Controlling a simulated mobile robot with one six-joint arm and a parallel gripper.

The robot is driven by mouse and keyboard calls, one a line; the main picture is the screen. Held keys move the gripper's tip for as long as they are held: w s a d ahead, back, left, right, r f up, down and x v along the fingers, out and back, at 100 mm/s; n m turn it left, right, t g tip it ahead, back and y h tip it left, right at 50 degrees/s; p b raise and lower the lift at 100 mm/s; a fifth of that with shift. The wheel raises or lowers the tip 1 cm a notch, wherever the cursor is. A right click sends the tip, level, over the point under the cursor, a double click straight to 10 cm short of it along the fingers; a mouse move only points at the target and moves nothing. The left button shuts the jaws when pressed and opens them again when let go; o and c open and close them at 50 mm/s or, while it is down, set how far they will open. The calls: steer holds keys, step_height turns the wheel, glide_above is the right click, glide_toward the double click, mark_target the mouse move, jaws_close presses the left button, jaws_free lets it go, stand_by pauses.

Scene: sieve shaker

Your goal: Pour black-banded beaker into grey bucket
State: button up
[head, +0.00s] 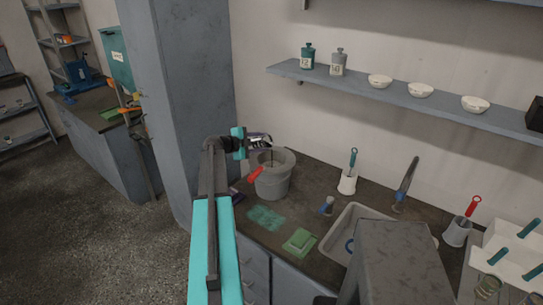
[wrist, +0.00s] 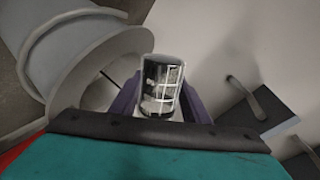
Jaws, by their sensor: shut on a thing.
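My gripper (head: 260,140) is at the back rim of the grey bucket (head: 271,184), a little above it. In the wrist view its purple fingers (wrist: 155,103) are shut on the black-banded beaker (wrist: 162,84), a small clear vessel with a dark band and white marks. The bucket also shows in the wrist view (wrist: 92,76), at the left, close beside the beaker. I cannot tell what the beaker holds or how far it is tilted.
The bucket stands on the dark counter (head: 285,220). A green pad (head: 299,242), a sink (head: 344,220) and a white holder with a teal-handled tool (head: 348,183) are to its right. A grey pillar (head: 195,90) rises at the left. A wall shelf (head: 400,96) holds bottles and bowls.

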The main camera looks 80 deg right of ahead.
steer(key=shift+s+f+m+t+b, duration=0.1)
steer(key=shift+f+m+t+b, duration=0.35)
steer(key=shift+b, duration=1.5)
stand_by(1.0)
steer(key=shift+s+a+r+m+t+h+p, duration=0.1)
steer(key=shift+s+r+m+t+h+p, duration=0.1)
steer(key=shift+r+m+t+h+p, duration=0.25)
steer(key=shift+s+a+r+m+t+h+p, duration=0.15)
steer(key=shift+r+m+p, duration=0.15)
steer(key=shift+m+p, duration=0.3)
stand_by(4.0)
